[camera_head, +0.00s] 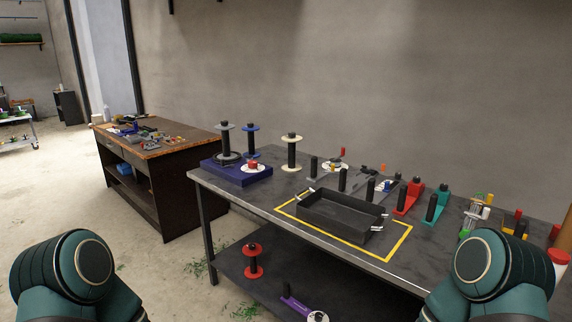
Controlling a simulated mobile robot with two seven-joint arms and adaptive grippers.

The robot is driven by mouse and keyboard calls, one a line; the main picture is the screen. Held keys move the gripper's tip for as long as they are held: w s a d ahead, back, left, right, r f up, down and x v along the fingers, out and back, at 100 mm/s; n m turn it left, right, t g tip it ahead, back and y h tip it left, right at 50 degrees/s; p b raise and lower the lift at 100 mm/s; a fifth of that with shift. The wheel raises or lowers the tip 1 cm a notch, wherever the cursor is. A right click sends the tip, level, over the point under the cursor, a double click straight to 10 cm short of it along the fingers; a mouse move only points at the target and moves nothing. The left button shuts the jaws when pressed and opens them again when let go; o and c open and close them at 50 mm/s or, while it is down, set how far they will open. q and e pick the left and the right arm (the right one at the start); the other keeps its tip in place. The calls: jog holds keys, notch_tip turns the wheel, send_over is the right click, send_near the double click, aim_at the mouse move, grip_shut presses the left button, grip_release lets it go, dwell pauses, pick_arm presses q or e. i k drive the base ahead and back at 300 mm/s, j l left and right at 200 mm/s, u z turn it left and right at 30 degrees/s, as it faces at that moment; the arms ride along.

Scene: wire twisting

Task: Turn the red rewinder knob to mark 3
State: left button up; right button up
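A red knob (252,163) sits on a round white dial (246,170) on the front of a blue base (232,174), at the left end of the dark table. The dial marks are too small to read, so I cannot tell which mark the knob points to. Spools stand upright on the base behind it: a grey one (225,141) and a blue one (250,140). Neither of my grippers is in view. Only my teal arm links show at the bottom left and bottom right corners, well apart from the knob.
A black tray (342,216) sits inside a yellow outline at the table's front. A cream spool (291,151) stands right of the blue base. Red (408,198) and teal (436,203) devices stand farther right. A wooden workbench (160,145) is behind left. A lower shelf holds a red spool (253,260).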

aim_at(251, 163)
jog(key=i+j+z, duration=0.1)
jog(key=z, duration=0.25)
jog(key=i+j+z, duration=0.1)
jog(key=j+z, duration=0.15)
jog(key=z, duration=0.15)
jog(key=j+z, duration=0.2)
jog(key=z, duration=0.15)
jog(key=i+j+z, duration=0.1)
jog(key=j+z, duration=0.15)
jog(key=j, duration=0.25)
jog(key=j+z, duration=0.25)
jog(key=j, duration=0.25)
jog(key=j+z, duration=0.25)
jog(key=j, duration=1.8)
jog(key=k, duration=0.05)
